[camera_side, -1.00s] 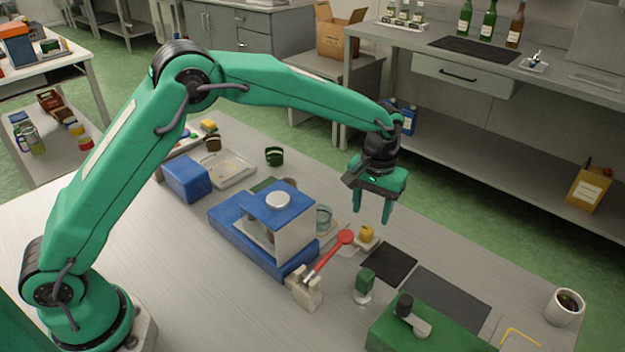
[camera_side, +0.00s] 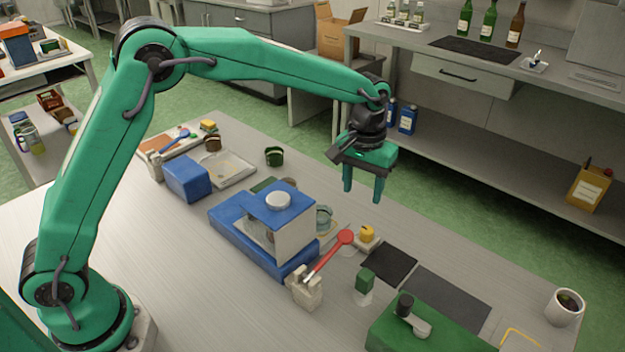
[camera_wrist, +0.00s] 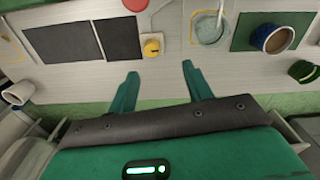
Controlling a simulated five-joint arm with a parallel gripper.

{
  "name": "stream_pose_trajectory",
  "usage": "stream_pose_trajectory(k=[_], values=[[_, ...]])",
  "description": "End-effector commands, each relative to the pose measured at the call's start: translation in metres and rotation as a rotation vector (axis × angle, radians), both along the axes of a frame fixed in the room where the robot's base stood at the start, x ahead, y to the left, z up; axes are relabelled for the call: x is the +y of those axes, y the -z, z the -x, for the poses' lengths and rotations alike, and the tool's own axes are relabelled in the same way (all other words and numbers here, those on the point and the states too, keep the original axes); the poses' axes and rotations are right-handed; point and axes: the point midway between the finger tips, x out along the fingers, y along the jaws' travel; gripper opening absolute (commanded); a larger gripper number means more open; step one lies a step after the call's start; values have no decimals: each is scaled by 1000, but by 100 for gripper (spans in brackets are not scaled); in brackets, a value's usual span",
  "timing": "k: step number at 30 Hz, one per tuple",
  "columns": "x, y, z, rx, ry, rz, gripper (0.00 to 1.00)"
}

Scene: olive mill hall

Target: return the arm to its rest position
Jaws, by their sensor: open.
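My gripper (camera_side: 362,190) is open and empty, fingers pointing down, held in the air above the far edge of the table. My arm is raised and stretches from its base at the lower left over the blue machine. In the wrist view my gripper (camera_wrist: 157,82) shows two green fingers spread apart with nothing between them. The table surface and its far edge lie beyond the fingertips.
Below stand a blue machine (camera_side: 262,262), a red spoon (camera_side: 328,256) on a pale holder (camera_side: 304,291), a yellow-knobbed piece (camera_side: 367,234), dark mats (camera_side: 389,262), a green block (camera_side: 420,330) and a white cup (camera_side: 564,308). A grey bench (camera_side: 490,110) stands behind.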

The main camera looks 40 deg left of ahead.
Motion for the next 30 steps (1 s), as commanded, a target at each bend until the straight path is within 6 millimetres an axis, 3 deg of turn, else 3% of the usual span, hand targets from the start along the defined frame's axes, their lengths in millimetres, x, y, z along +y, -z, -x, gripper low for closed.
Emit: stream_pose_trajectory(k=[6,15,30], values=[[29,-42,23,-56,17,15,50],[67,-87,65,-133,42,25,50],[121,-129,150,-265,84,20,50]])
